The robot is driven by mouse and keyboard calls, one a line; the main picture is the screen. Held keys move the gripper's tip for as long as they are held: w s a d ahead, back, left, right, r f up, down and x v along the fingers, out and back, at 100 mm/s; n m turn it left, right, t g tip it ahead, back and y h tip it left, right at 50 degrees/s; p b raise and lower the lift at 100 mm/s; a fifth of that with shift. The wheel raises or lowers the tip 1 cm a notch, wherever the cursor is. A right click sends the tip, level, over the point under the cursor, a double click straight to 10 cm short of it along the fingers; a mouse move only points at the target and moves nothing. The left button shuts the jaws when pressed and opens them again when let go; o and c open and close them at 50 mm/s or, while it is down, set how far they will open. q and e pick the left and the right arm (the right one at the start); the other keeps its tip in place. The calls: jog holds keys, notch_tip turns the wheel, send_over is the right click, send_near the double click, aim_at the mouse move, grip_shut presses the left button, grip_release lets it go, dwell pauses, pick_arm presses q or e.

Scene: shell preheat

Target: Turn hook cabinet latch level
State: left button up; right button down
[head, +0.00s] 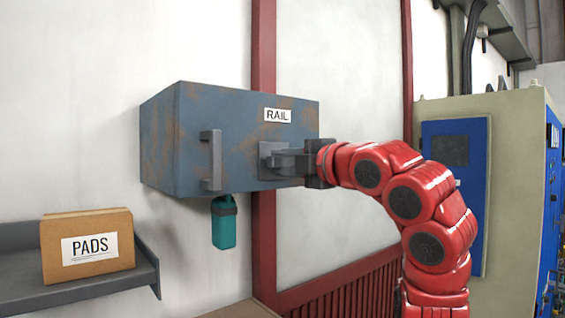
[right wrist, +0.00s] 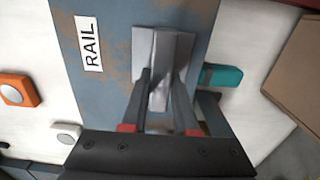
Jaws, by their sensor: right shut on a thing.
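A weathered blue-grey cabinet (head: 240,130) with a RAIL label hangs on the wall in the head view. Its grey metal latch (head: 267,150) sits on the front at the right, below the label; the latch also shows in the right wrist view (right wrist: 160,50). My right gripper (head: 290,163) reaches in from the right and is shut on the latch. In the right wrist view its two fingers (right wrist: 163,110) lie on either side of the latch's lever. The gripper hides part of the latch in the head view, so its exact tilt is hard to tell. My left gripper is not in view.
A grey vertical handle (head: 211,160) stands out on the cabinet front. A teal item (head: 223,223) hangs below the cabinet. A PADS box (head: 87,248) rests on a shelf (head: 150,270) at lower left. A beige machine cabinet (head: 512,180) stands at right.

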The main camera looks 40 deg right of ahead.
jog(key=c, duration=0.7)
grip_release()
jog(key=s+b, duration=0.2)
jog(key=s, duration=0.1)
jog(key=shift+d+f, duration=0.15)
jog(key=shift+f, duration=0.15)
jog(key=p, duration=0.1)
send_near(287, 165)
jog(key=shift+s+d+r, duration=0.1)
jog(key=shift+s+r, duration=0.05)
jog(key=shift+s, duration=1.45)
jog(key=shift+s+d+r, duration=0.1)
jog(key=shift+s, duration=1.45)
